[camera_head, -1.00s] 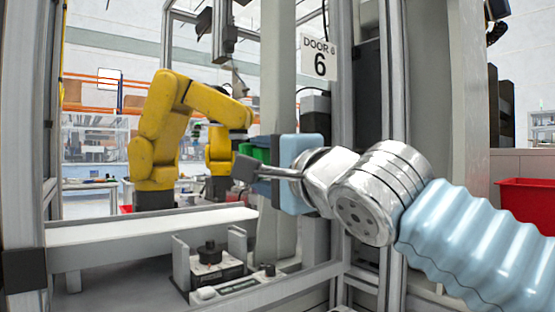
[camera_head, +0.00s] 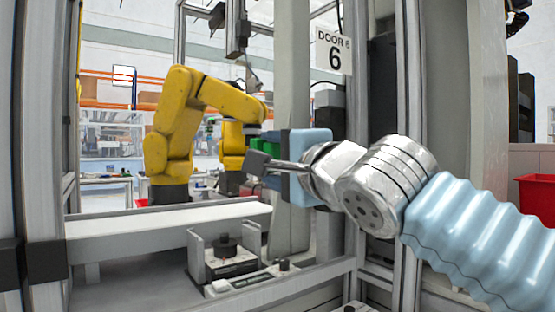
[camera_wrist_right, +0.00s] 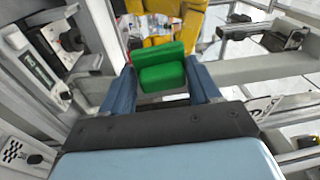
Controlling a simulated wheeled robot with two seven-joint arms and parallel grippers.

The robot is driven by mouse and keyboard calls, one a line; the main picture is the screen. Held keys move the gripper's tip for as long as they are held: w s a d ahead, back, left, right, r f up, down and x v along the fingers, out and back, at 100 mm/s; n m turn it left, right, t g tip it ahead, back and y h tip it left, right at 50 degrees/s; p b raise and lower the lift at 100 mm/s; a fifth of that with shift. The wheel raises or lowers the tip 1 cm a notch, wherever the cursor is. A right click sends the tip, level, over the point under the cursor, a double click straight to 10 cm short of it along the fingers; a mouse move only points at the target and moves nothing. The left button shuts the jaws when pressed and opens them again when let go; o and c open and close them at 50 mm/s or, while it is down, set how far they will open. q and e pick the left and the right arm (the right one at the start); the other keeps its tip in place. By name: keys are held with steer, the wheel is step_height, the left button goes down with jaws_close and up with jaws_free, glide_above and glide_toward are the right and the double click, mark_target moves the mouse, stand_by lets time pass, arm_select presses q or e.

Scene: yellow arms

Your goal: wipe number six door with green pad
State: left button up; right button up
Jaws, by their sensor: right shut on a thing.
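My right gripper (camera_head: 262,160) reaches in from the right and is shut on the green pad (camera_head: 268,147). In the right wrist view the green pad (camera_wrist_right: 160,68) sits between the two blue-grey fingers of the gripper (camera_wrist_right: 160,82). The pad is partly hidden by the gripper in the head view. A sign reading "DOOR 6" (camera_head: 334,51) hangs on the frame above and to the right of the gripper. The pad is held in the cell opening beside a grey upright; I cannot tell whether it touches any surface. My left gripper is not in view.
A yellow robot arm (camera_head: 185,125) stands behind the opening. A white beam (camera_head: 165,228) crosses low in front, with a fixture (camera_head: 222,258) beside it. Metal posts flank the opening. A red bin (camera_head: 537,198) is at the far right.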

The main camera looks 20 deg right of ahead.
steer(key=shift+x, duration=0.8)
steer(key=shift+w+a+b, duration=0.1)
steer(key=shift+b, duration=0.85)
stand_by(0.4)
steer(key=shift+f, duration=0.1)
steer(key=shift+s, duration=0.2)
steer(key=shift+d+r+b+v, duration=0.15)
steer(key=shift+b+v, duration=0.35)
steer(key=shift+v, duration=0.85)
steer(key=shift+d+r+b+v, duration=0.15)
steer(key=shift+b+v, duration=0.3)
steer(key=shift+v, duration=0.95)
